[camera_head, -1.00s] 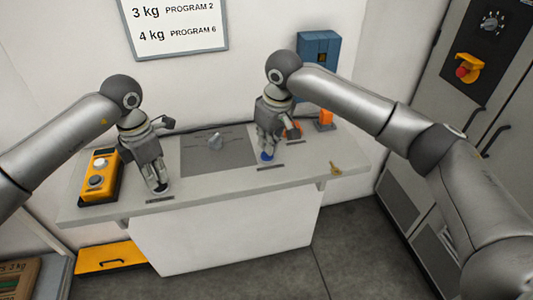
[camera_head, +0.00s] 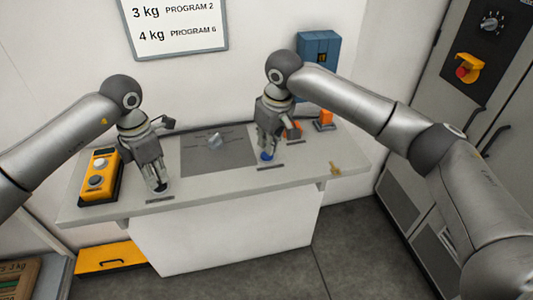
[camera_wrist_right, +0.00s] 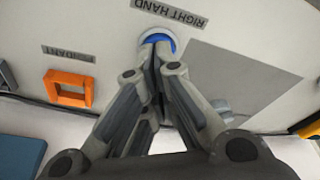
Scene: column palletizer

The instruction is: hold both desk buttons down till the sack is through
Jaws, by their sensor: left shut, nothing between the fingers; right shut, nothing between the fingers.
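My left gripper (camera_head: 159,186) is shut and points down at the left end of the desk (camera_head: 220,184), over a pale button ring (camera_head: 168,187). Its fingertips hide most of that button, so I cannot tell whether it is pressed. My right gripper (camera_head: 266,155) is shut with its tips at the blue right button (camera_head: 267,157). In the right wrist view the blue button (camera_wrist_right: 164,39) sits in a white ring by the RIGHT HAND label (camera_wrist_right: 170,13), and the shut fingertips (camera_wrist_right: 156,50) overlap it. Contact and depth are unclear. No sack is clearly visible.
A grey panel (camera_head: 200,160) with a light knob (camera_head: 215,141) lies between my grippers. A cabinet with a red stop button (camera_head: 463,72) is at right.

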